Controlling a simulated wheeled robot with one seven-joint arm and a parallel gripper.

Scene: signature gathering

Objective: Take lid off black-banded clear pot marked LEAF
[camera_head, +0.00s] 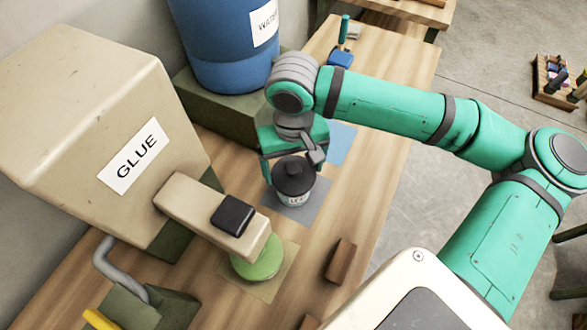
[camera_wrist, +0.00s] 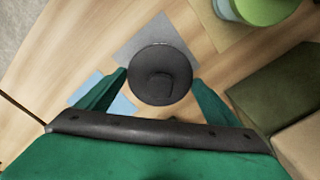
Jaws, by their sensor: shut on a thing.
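The clear pot marked LEAF (camera_head: 296,201) stands upright on a grey mat in the head view, with its label facing me. My gripper (camera_head: 291,165) is directly above, pointing down, with one finger on each side of the lid. In the wrist view the round lid (camera_wrist: 160,88) lies between the two green fingers of my gripper (camera_wrist: 160,76), which is shut on it. The pot's body is mostly hidden under the lid there.
A large beige GLUE dispenser (camera_head: 100,120) stands left, its spout over a green-topped jar (camera_head: 262,262). A blue water barrel (camera_head: 225,45) stands behind on a green block. A brown block (camera_head: 340,260) lies right of the mats. Bare wooden tabletop (camera_head: 365,190) is free to the right.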

